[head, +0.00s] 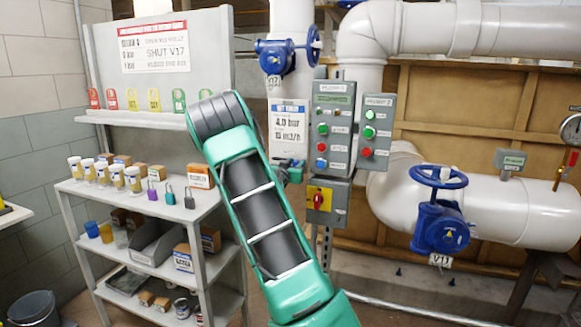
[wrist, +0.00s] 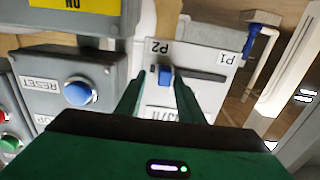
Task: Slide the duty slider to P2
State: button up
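The duty slider is a pale plate (wrist: 200,60) with a dark slot and a blue knob (wrist: 165,75), seen upside down in the wrist view. P2 is marked at the left and P1 at the right. The knob is near the P2 end of the slot, close to the P2 mark. My gripper (wrist: 159,78) is open, with one dark green finger on each side of the knob. I cannot tell whether either finger touches it. In the head view my gripper (head: 294,173) is at the slider, beside the control box, and my arm hides much of that spot.
A grey control box (head: 333,130) with green, red and blue buttons stands close to the right of my gripper. Its blue RESET button (wrist: 79,93) is near the fingers in the wrist view. A yellow panel with a red switch (head: 319,199) is below. A shelf (head: 150,205) with padlocks stands left.

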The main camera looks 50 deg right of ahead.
jog(key=shift+w+a, duration=0.1)
jog(key=shift+a, duration=0.05)
jog(key=shift+a, duration=0.25)
jog(key=v, duration=1)
jog(key=shift+f, duration=0.15)
